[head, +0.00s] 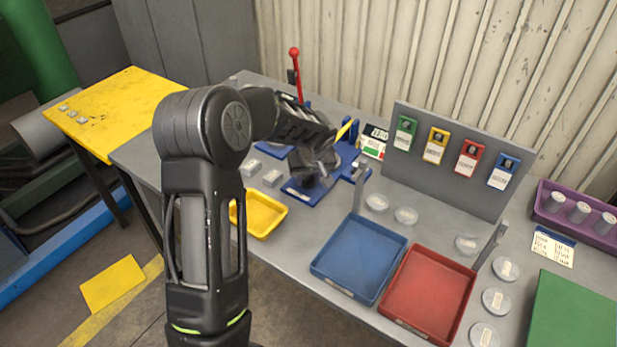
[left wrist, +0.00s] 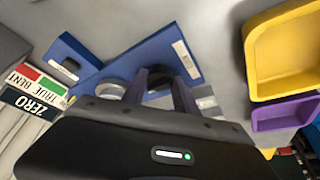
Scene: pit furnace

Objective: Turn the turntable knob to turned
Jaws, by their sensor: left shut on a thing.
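My left gripper (head: 314,170) reaches down over a blue fixture plate (head: 300,194) near the middle of the bench. In the left wrist view the two dark fingers of the gripper (left wrist: 166,78) point at the same blue plate (left wrist: 143,58), with grey round parts beside them. The gripper is shut on what I take to be the turntable knob; the knob itself is mostly hidden by the fingers, so its angle cannot be read. My right gripper is not in view.
A red-knobbed lever (head: 296,75) stands behind the plate, and a ZERO sign (head: 375,135) is to its right. A yellow tray (head: 262,215), a blue tray (head: 357,256) and a red tray (head: 432,292) lie in front. A grey panel (head: 455,175) holds coloured tags.

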